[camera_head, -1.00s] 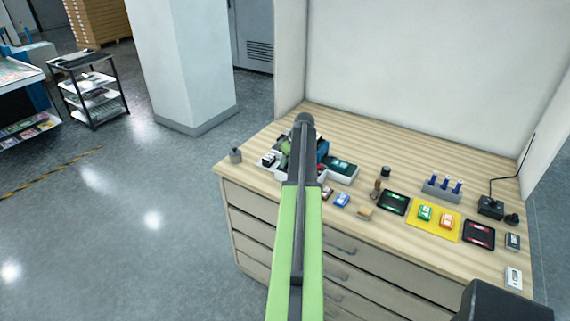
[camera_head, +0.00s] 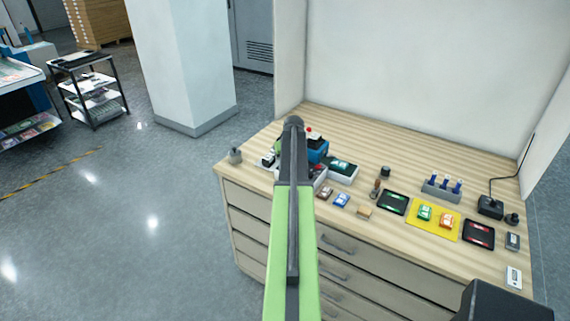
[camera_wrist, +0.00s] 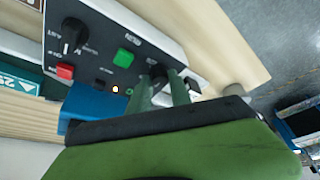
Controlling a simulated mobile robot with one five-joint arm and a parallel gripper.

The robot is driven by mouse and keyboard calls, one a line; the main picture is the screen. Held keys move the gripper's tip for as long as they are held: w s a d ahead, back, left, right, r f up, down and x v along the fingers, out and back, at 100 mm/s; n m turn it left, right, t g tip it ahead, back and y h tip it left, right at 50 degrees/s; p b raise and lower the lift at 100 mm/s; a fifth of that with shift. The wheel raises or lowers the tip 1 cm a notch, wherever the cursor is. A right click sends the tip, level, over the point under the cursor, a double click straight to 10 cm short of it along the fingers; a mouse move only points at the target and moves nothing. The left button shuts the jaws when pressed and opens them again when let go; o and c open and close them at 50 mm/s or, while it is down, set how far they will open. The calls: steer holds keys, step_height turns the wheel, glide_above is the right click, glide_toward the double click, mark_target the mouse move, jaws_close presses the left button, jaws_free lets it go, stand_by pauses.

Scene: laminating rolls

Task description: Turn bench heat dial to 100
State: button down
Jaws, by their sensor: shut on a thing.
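The knob's scale and pointer are too blurred and covered to read. In the head view my arm hides most of this machine; its blue part (camera_head: 317,151) shows right of the arm.
The wooden bench top (camera_head: 400,165) holds a yellow mat (camera_head: 433,220) with small items, dark trays (camera_head: 393,202), a rack of blue-topped pieces (camera_head: 441,189) and a black device with a cable (camera_head: 490,207).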

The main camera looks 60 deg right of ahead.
steer(key=m, duration=0.2)
steer(key=m+g+h, duration=0.1)
steer(key=m, duration=0.1)
steer(key=m+g, duration=0.1)
steer(key=m, duration=0.1)
steer(key=shift+w, duration=0.35)
steer(key=shift+m, duration=0.4)
steer(key=c, duration=1.2)
jaws_free()
steer(key=shift+s, duration=0.1)
